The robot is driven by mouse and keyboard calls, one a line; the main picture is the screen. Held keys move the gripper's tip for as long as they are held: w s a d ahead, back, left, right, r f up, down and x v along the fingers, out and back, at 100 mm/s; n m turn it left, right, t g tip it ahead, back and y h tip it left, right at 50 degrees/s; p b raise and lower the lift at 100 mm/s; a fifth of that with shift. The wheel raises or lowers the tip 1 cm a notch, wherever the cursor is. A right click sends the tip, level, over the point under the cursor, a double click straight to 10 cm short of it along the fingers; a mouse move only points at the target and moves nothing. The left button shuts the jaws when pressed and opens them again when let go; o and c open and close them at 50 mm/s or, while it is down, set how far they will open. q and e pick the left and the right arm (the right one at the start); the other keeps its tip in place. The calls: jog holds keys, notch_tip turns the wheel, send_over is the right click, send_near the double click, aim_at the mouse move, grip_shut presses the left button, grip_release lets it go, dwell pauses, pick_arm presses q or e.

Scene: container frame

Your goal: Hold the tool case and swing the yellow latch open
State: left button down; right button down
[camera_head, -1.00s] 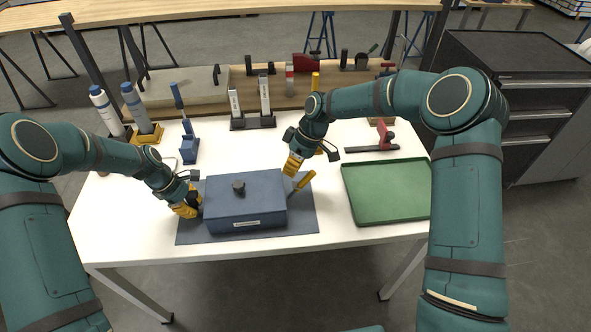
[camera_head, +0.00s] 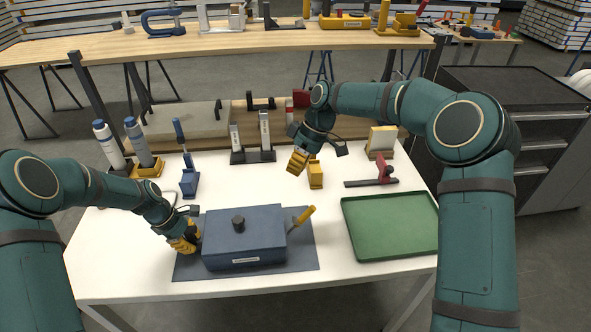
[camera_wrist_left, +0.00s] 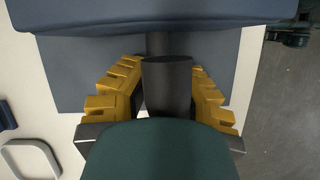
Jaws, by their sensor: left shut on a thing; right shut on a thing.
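The blue tool case (camera_head: 243,250) sits on a dark mat, with a black knob (camera_head: 238,223) on its lid. The yellow latch (camera_head: 303,216) is on its right side, tilted up to the right. My left gripper (camera_head: 190,241) is at the case's left side. In the left wrist view its yellow fingers close around a dark round handle (camera_wrist_left: 167,85) that sticks out from the case wall (camera_wrist_left: 160,12). My right gripper (camera_head: 296,165) is shut above and behind the latch, apart from it. What lies between its fingers is hidden.
A green tray (camera_head: 390,225) lies to the right. A red-handled clamp (camera_head: 385,172), blue tool stand (camera_head: 189,182) and bottles (camera_head: 136,140) stand further back.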

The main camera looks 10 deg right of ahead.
pick_arm(q)
jog(key=c, duration=0.9)
grip_release()
jog(key=shift+f, duration=0.1)
jog(key=shift+c, duration=0.2)
